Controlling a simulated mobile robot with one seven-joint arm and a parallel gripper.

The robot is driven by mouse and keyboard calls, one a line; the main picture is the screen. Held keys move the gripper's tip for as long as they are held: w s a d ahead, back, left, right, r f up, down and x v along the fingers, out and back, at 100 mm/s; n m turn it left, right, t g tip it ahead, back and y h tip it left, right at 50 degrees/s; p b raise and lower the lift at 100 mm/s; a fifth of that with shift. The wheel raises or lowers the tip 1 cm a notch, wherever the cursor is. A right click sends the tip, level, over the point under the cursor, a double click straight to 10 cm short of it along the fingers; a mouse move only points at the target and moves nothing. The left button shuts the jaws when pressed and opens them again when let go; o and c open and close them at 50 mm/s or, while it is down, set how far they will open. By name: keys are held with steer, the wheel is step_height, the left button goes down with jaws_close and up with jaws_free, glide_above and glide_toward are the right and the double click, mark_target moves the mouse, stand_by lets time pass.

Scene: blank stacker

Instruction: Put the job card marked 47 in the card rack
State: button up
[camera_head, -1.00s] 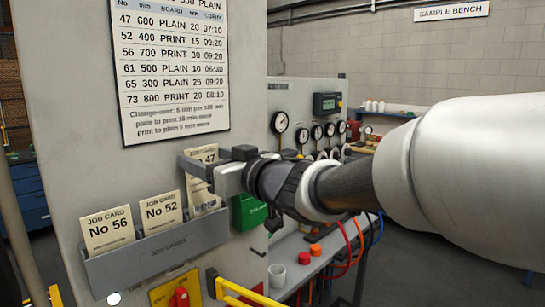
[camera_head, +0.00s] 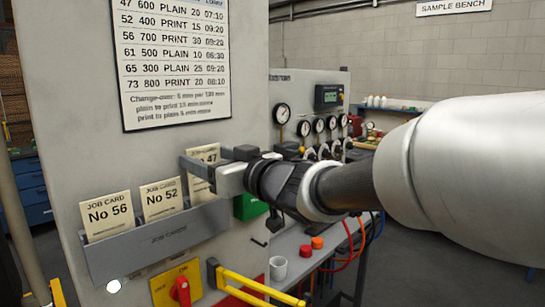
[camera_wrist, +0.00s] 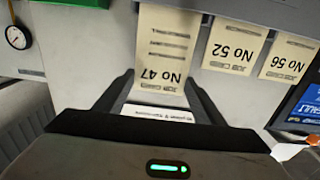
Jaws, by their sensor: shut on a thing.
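The cream job card marked 47 (camera_head: 205,155) is upright at the right end of the grey card rack (camera_head: 150,250). My gripper (camera_head: 204,172) is shut on its upper part, with one finger on each side. In the wrist view the card (camera_wrist: 163,55) appears upside down between the fingers (camera_wrist: 160,88), its number readable. Its lower end meets the rack's right part; the head view shows it going down behind the front lip, though how deep it sits is hidden. Cards No 56 (camera_head: 108,213) and No 52 (camera_head: 161,197) stand in the rack to its left.
A printed schedule (camera_head: 172,60) hangs on the panel above. Below the rack are a yellow plate with a red switch (camera_head: 181,291) and a yellow rail (camera_head: 250,284). A green box (camera_head: 247,207) is just right of the rack. Gauges (camera_head: 282,114) and a bench stand further right.

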steer(key=o, duration=1.4)
steer(key=p+v, duration=0.2)
steer(key=v, duration=1.5)
steer(key=shift+s+d, duration=0.2)
steer(key=shift+r, duration=0.1)
